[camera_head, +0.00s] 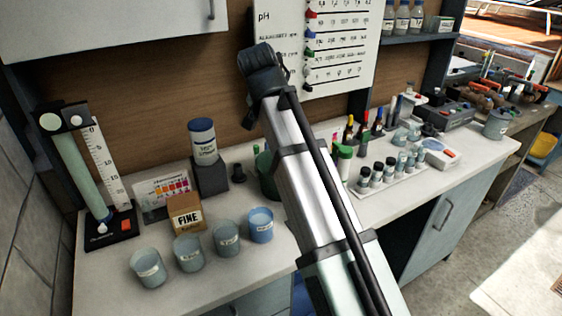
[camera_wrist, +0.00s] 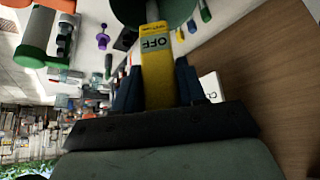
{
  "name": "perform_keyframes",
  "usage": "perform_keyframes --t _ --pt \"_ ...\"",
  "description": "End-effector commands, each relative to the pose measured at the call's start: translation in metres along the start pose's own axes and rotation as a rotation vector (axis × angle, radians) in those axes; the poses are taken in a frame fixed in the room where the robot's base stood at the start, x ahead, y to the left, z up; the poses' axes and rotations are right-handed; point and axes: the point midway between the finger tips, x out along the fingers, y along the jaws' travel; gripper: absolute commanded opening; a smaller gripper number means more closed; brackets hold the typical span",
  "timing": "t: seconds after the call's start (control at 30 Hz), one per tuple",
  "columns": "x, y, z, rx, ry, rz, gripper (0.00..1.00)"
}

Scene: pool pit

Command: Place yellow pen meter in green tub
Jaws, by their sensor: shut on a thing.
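The yellow pen meter (camera_wrist: 157,75), with an OFF label, is between the two dark blue fingers of my gripper (camera_wrist: 158,86) in the wrist view. My gripper is shut on it. The green tub (camera_wrist: 150,8) is at the top edge of the wrist view, beyond the far end of the meter. The meter's far end overlaps the tub's outline, and I cannot tell whether it is inside. In the head view the green tub (camera_head: 266,176) stands on the counter, partly hidden by my arm. My gripper and the meter cannot be made out there.
Several beakers (camera_head: 188,253) stand along the counter's front left. Behind them are a FINE box (camera_head: 186,213) and a blue-lidded jar (camera_head: 203,142) on a grey block. A vial rack (camera_head: 392,180) is right of my arm. A pH chart (camera_head: 335,45) hangs on the back wall.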

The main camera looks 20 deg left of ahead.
Motion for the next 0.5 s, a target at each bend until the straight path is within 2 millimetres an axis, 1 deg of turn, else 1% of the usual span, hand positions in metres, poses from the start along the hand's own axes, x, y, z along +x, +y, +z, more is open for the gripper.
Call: perform_keyframes --t 0.03,0.1,0.2,0.5 --pt "0.011 0.002 0.009 -0.001 -0.002 0.001 0.09" --pt "0.023 0.001 0.017 -0.001 -0.001 0.001 0.09" --pt "0.035 0.001 0.023 0.0 0.0 0.0 0.09" --pt "0.055 0.001 0.036 0.0 0.0 0.0 0.09"
